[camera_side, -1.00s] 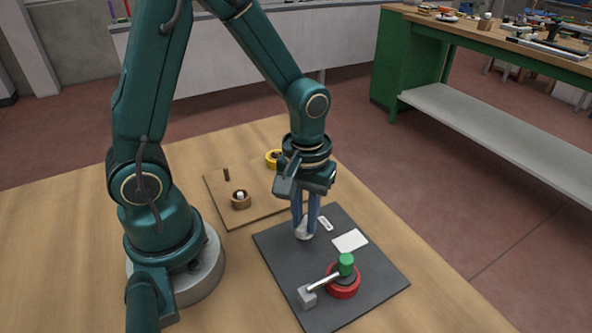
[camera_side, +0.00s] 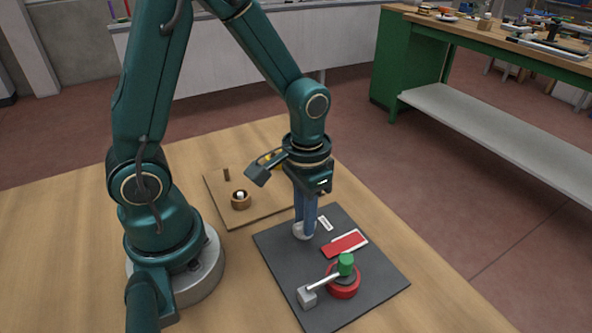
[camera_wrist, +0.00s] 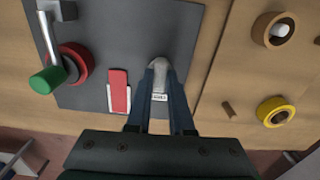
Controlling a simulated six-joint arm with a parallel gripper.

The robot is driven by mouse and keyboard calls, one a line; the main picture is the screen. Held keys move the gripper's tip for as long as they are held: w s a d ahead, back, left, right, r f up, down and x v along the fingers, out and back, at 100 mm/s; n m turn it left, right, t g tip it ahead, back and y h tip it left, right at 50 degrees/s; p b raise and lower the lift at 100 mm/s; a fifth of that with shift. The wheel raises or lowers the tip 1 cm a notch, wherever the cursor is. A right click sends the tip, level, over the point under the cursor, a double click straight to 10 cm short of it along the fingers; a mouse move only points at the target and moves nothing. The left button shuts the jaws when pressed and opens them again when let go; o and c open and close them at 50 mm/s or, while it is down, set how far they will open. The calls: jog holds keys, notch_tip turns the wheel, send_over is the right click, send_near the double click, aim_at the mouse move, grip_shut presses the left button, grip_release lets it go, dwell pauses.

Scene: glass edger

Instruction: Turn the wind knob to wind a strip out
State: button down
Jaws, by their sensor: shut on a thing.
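My gripper (camera_side: 303,236) points down at the dark panel (camera_side: 279,253) with its blue fingers shut on a light grey knob (camera_side: 297,231). In the wrist view the knob (camera_wrist: 159,65) sits between the fingertips and is partly hidden by them. A red strip (camera_side: 344,244) lies over the white rectangle on the panel beside the knob. In the wrist view the red strip (camera_wrist: 118,90) shows left of the fingers, with a white border around its outer end. A small white label (camera_side: 325,223) is next to the knob.
A red round base (camera_side: 343,288) with a green-handled crank (camera_side: 346,264) and grey block (camera_side: 307,297) stands at the panel's near end. A wooden board behind holds a brown ring (camera_side: 241,203), a peg (camera_side: 226,174) and a yellow ring (camera_wrist: 276,111).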

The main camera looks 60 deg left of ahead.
dwell(0.3)
jog(key=c, duration=0.8)
grip_release()
jog(key=shift+r, duration=2.55)
jog(key=s+r+t, duration=0.5)
jog(key=r, duration=0.3)
jog(key=shift+s+d+r+t, duration=0.25)
jog(key=shift+s+r+t, duration=0.05)
jog(key=shift+s+r, duration=0.05)
